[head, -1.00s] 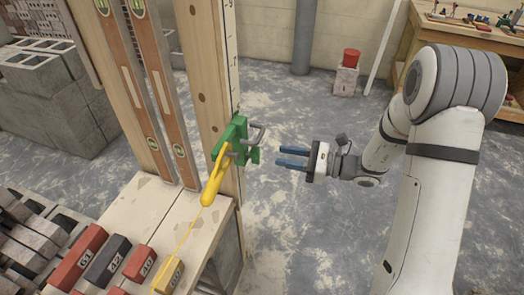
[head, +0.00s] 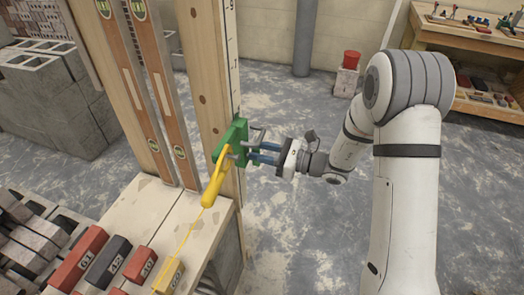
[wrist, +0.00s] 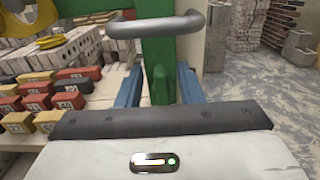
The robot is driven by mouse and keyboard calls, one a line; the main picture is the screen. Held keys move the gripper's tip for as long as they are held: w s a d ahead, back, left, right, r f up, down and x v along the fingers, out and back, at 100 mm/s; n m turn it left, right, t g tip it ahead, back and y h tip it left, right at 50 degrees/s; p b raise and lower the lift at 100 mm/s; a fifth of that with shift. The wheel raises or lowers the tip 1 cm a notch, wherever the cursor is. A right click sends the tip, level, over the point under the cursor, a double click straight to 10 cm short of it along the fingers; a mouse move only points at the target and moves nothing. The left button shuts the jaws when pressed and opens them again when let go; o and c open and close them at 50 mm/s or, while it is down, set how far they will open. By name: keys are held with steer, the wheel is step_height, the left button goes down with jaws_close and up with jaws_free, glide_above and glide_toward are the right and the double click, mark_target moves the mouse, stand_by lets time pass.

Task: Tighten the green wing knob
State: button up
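A green clamp (head: 236,134) sits on the upright wooden post, with a bent grey metal bar (head: 259,137) at its right side. In the wrist view the bar (wrist: 157,25) crosses above my fingers. The green wing knob (wrist: 160,86) appears there as a narrow upright green piece in front of the wider green body. My gripper (head: 258,153) is at the clamp's right side. Its blue fingers are open, one on each side of the knob in the wrist view (wrist: 158,92), with gaps visible. In the head view the fingers and bar largely hide the knob.
A yellow line holder (head: 212,185) hangs at the clamp, its line running to a yellow block (head: 168,276). Two spirit levels (head: 165,90) lean left of the post (head: 208,70). Numbered blocks lie on the board at lower left. The floor right of the post is open.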

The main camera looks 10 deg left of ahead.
jaws_close()
steer(key=shift+r+m+p, duration=0.1)
steer(key=shift+m+p, duration=0.2)
steer(key=shift+w+d+f+m+p, duration=0.1)
steer(key=shift+w+f+m+p, duration=0.35)
steer(key=shift+m+p, duration=2)
steer(key=shift+w+a+f+m+p, duration=0.1)
steer(key=shift+w+f+m+p, duration=0.4)
steer(key=shift+m+p, duration=1.95)
steer(key=shift+w+d+f+m+p, duration=0.1)
steer(key=shift+w+f+m+p, duration=0.65)
steer(key=shift+m, duration=3.05)
steer(key=shift+s+r, duration=0.35)
